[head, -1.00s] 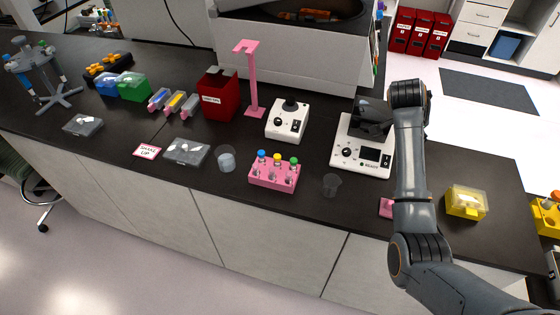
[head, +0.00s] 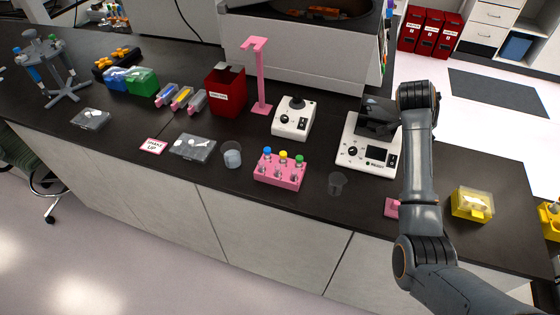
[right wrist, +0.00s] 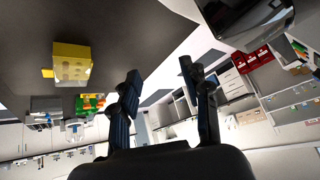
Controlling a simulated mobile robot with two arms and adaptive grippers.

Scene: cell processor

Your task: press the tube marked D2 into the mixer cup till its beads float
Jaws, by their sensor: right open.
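The mixer (head: 293,118) is a small white unit with a dark cup (head: 294,102) on top, on the black counter. A pink rack (head: 279,175) in front of it holds three upright tubes, capped blue (head: 266,152), yellow (head: 283,154) and green (head: 299,159). The mark D2 is too small to read on any tube. My right arm reaches up at the right of the head view, and its gripper cannot be made out there. In the right wrist view my right gripper (right wrist: 160,72) has its fingers wide apart with nothing between them. My left gripper is out of view.
Right of the mixer stands a white device (head: 368,154) with a screen. Clear cups (head: 232,154) (head: 337,184) flank the rack. A pink stand (head: 262,80) and red bin (head: 226,92) stand behind. A yellow box (head: 472,206) sits at the right.

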